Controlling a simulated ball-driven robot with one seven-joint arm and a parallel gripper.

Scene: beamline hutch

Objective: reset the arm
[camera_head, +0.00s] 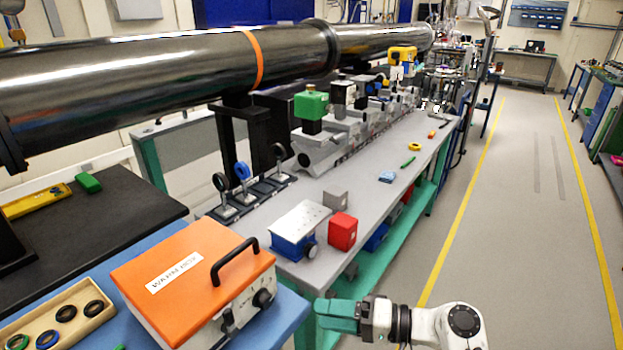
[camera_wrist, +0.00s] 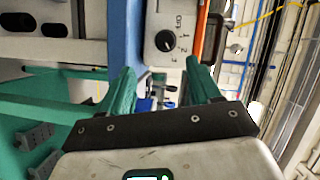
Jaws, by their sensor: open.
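My gripper (camera_head: 338,316) is at the bottom middle of the head view, low beside the front edge of the bench, with its green fingers pointing left. In the wrist view my gripper (camera_wrist: 162,85) shows two green fingers spread apart with nothing between them. The orange-topped box (camera_head: 195,275) with a black handle sits on the blue bench just left of my gripper. Its dial face (camera_wrist: 166,42) shows beyond the fingertips in the wrist view. The gripper looks apart from the box.
A red cube (camera_head: 342,231) and a blue device with a metal plate (camera_head: 299,222) stand on the grey bench. A wooden tray of rings (camera_head: 62,318) lies at lower left. A large dark pipe (camera_head: 130,80) runs above. The floor aisle (camera_head: 530,220) at right is clear.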

